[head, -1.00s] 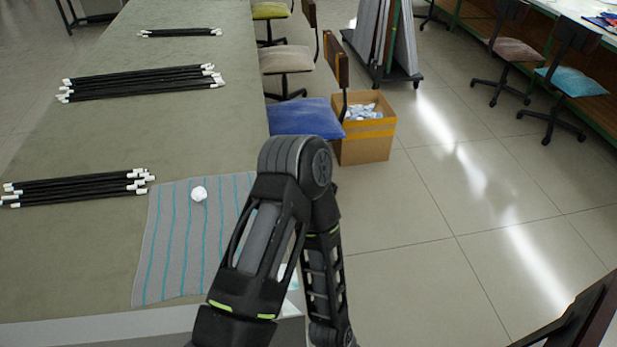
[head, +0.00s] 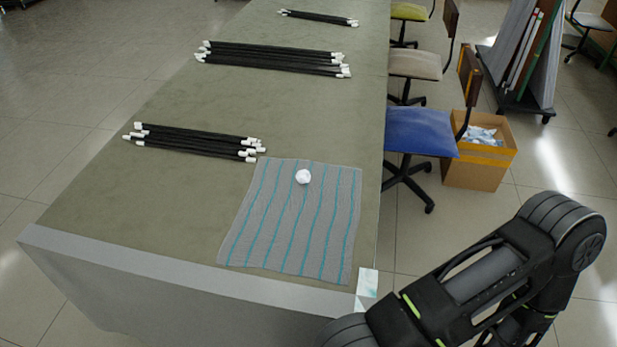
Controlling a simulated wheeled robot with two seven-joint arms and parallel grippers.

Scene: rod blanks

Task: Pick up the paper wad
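The white paper wad (head: 303,176) lies on a grey cloth with teal stripes (head: 270,235), near the cloth's far edge. The cloth lies flat at the near right corner of the long table (head: 110,195). One of my arms shows at the lower right, beyond the table's right edge and apart from the wad. Its gripper is out of view. My other gripper is not in view either. Nothing covers the wad.
Bundles of black rods with white ends (head: 195,142) lie along the table's left side, with more bundles (head: 270,58) farther back. A blue chair (head: 420,132) and a cardboard box (head: 478,165) stand right of the table.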

